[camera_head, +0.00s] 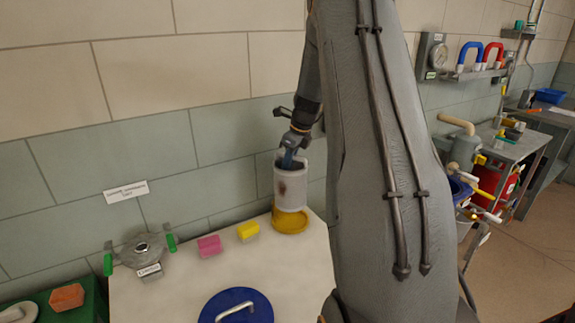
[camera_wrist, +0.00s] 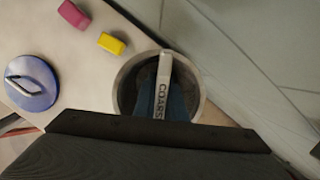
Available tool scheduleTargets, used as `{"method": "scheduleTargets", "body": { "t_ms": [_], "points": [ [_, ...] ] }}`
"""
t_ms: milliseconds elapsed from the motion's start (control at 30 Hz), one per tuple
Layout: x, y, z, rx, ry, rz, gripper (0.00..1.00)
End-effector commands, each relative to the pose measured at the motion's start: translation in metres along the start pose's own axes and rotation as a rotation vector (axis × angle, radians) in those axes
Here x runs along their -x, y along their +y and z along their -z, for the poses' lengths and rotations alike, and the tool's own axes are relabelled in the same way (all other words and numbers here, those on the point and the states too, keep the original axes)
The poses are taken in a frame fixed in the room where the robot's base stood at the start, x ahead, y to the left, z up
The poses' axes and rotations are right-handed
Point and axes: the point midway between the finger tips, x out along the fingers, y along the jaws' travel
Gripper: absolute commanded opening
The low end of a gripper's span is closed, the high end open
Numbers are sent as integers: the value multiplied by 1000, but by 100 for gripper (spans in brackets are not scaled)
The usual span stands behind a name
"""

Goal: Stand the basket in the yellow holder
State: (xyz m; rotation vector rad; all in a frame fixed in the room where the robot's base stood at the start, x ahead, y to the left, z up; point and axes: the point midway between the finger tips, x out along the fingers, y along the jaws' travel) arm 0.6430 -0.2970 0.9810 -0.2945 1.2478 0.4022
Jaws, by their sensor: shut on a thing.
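The basket (camera_head: 289,188) is a pale grey cylinder with a brown patch on its side, upright at the back of the pale table. The yellow holder (camera_head: 290,224) is round and shows directly below the basket; I cannot tell whether the basket rests in it or hangs just above. My gripper (camera_head: 291,158) points down into the basket's open top. In the wrist view, my gripper (camera_wrist: 161,103) is shut on the basket's handle bar, marked "COARS…", across the round mouth of the basket (camera_wrist: 124,88). The holder is hidden there.
A yellow block (camera_head: 248,232) and a pink block (camera_head: 209,245) lie left of the holder. A blue lid (camera_head: 236,307) with a handle lies in front. A grey lidded device with green handles (camera_head: 142,250) stands at the left. The tiled wall is close behind.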

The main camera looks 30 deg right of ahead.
Motion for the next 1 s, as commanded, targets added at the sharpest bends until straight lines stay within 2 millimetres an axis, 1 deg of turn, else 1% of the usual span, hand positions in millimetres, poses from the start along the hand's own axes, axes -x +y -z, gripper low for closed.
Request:
{"method": "scheduleTargets", "body": {
  "t_ms": [600,1000],
  "points": [
    [-25,0,8,0,0,0,0],
    [-27,-1,8,1,-1,2,0]
  ]
}}
